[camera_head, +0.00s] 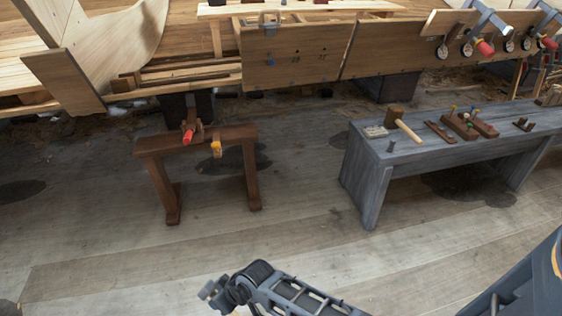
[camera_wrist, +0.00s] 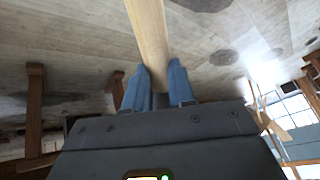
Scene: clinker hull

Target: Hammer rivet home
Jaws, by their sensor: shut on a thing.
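My gripper (camera_wrist: 158,70) is shut on a pale wooden handle (camera_wrist: 148,25) in the wrist view. The handle runs out of the top of that view, so its far end and any hammer head are hidden. In the head view the end of my arm (camera_head: 215,291) is low at the bottom, over the floor and well away from the hull. The hull plank (camera_head: 290,60) at the top centre carries a few small dark marks (camera_head: 295,57) and a small blue spot. I cannot tell which of these is the rivet.
A grey bench (camera_head: 405,155) at right bears a wooden mallet (camera_head: 404,124) and several small tools. A brown sawhorse (camera_head: 198,140) with red- and yellow-ended tools stands at centre left. Clamps (camera_head: 483,46) hang on the hull at upper right. The floor between is clear.

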